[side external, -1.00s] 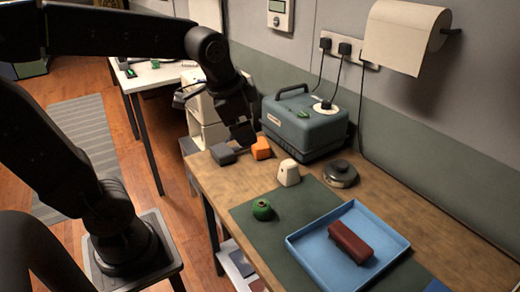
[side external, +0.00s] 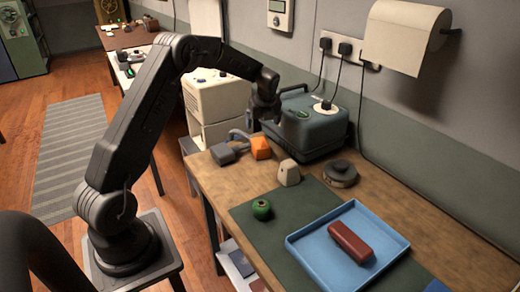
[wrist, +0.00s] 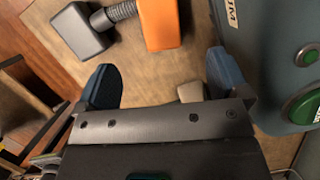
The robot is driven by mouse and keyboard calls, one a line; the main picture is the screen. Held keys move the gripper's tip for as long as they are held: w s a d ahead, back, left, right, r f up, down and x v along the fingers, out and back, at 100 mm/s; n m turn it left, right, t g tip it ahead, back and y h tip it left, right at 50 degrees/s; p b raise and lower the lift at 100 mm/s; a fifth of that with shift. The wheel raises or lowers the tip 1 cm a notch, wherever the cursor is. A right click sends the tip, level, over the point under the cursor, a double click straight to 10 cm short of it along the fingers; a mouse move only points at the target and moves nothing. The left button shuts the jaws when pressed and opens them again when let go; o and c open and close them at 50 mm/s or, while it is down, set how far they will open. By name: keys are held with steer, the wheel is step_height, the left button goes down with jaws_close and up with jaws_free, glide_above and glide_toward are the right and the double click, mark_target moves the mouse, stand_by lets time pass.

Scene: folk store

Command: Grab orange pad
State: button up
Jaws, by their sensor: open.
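My gripper (side external: 264,112) is above the bench near the case. In the wrist view my gripper (wrist: 162,78) is open and empty, its blue fingers apart. The pad lies beyond the fingertips, not between them.
The blue-grey case (side external: 318,132) stands close beside my gripper. A small beige block (side external: 288,173), a round dark tin (side external: 340,174) and a green round object (side external: 261,209) stand nearby. A blue tray (side external: 300,248) holds a dark red block (side external: 350,243).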

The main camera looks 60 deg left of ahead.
mark_target(260, 143)
steer(key=x, duration=0.8)
steer(key=shift+x, duration=2.7)
steer(key=shift+d+f, duration=0.1)
steer(key=shift+d, duration=0.1)
steer(key=c, duration=1)
